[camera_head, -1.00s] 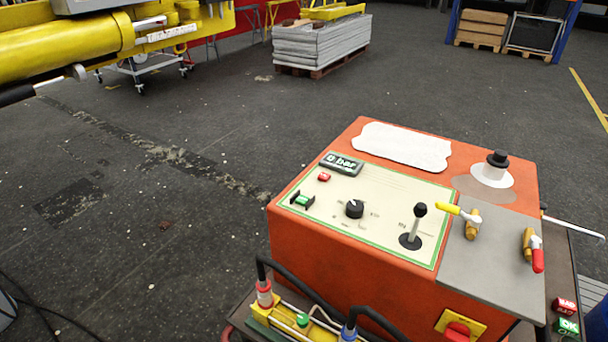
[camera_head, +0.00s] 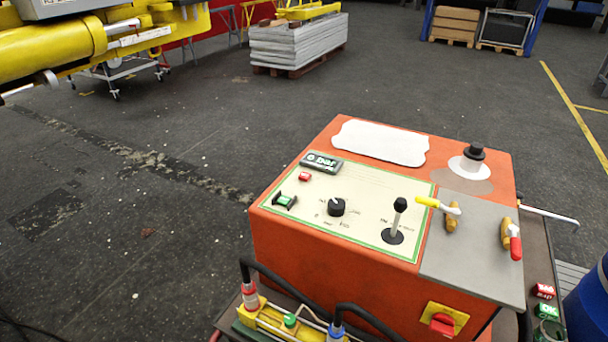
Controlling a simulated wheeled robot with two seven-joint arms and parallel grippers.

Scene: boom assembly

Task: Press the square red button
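A small square red button (camera_head: 305,176) sits on the cream control panel (camera_head: 370,190) of an orange machine (camera_head: 325,270). It is near the panel's upper left, just below a dark digital display (camera_head: 321,162). A red block with white lettering (camera_head: 543,291) stands at the lower right, above a green block marked OK (camera_head: 548,311). A red switch on a yellow plate (camera_head: 442,324) is on the machine's front. Neither of my grippers is in view.
The panel also holds a green switch (camera_head: 285,201), a black knob (camera_head: 336,207) and a joystick (camera_head: 397,222). Yellow and red valve handles (camera_head: 438,206) stand on the grey plate. A blue barrel (camera_head: 590,306) is at right. The floor left of the machine is clear.

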